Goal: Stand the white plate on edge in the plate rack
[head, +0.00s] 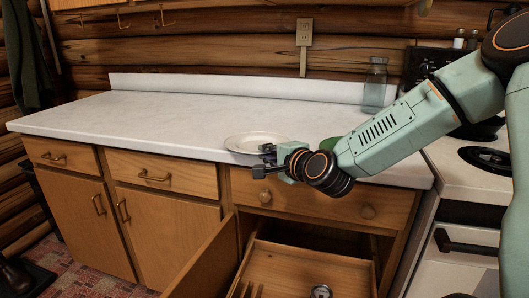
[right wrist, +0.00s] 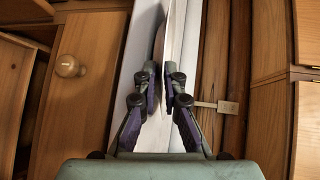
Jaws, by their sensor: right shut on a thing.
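The white plate (head: 252,140) lies roughly flat at the front edge of the counter in the head view. My right gripper (head: 266,160) is at its near rim, shut on it. In the right wrist view the plate shows edge-on (right wrist: 173,40) between the two fingers of the right gripper (right wrist: 165,82). I cannot make out a plate rack for certain. A few upright wooden slats (head: 245,290) show in the open lower drawer at the bottom of the head view, partly cut off. My left gripper is not in view.
The pale counter (head: 100,112) is clear to the left. A glass jar (head: 376,85) stands at the back right, and a green item (head: 330,143) is partly hidden by my arm. The open drawer (head: 310,262) juts out below, holding a round metal item (head: 320,291). A stove (head: 470,170) is right.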

